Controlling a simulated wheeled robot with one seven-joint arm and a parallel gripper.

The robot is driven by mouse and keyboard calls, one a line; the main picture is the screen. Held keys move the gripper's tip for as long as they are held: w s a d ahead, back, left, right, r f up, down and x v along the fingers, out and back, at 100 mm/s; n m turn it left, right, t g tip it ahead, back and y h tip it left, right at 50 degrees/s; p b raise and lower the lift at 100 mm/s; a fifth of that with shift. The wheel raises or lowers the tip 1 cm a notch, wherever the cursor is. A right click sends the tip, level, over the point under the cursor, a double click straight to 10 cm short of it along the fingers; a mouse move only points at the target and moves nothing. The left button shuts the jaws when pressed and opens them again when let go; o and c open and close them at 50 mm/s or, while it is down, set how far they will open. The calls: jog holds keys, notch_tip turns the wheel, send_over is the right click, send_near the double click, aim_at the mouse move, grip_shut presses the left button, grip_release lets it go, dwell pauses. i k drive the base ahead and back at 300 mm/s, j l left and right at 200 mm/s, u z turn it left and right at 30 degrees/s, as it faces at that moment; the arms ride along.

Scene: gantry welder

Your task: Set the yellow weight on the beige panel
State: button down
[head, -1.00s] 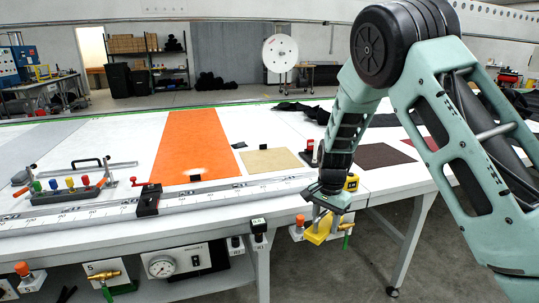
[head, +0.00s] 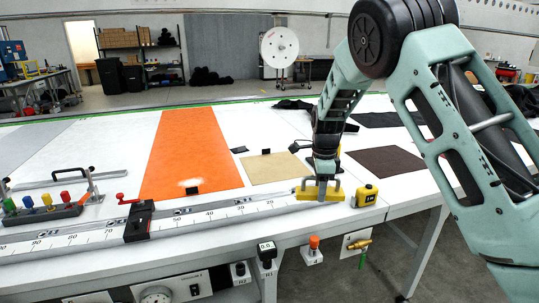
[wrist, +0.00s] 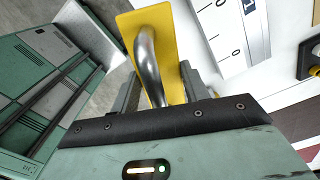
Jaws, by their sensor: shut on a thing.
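The yellow weight (head: 333,194) hangs in my gripper (head: 321,182) over the right part of the long ruler, near the table's front edge. In the wrist view the weight (wrist: 132,27) is a yellow plate with a curved grey metal handle (wrist: 150,65), and my gripper (wrist: 152,97) is shut on that handle. The beige panel (head: 268,172) lies flat on the white table, left of and behind the weight, with a small black block at its back edge. The weight is apart from the panel.
A yellow tape measure (head: 365,195) stands just right of the weight. The orange panel (head: 195,150) lies left of the beige one and a dark brown panel (head: 385,160) right of it. The ruler (head: 190,222) with a black slider (head: 138,222) runs along the front edge.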

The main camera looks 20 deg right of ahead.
aim_at(271, 161)
jog(key=i, duration=1.5)
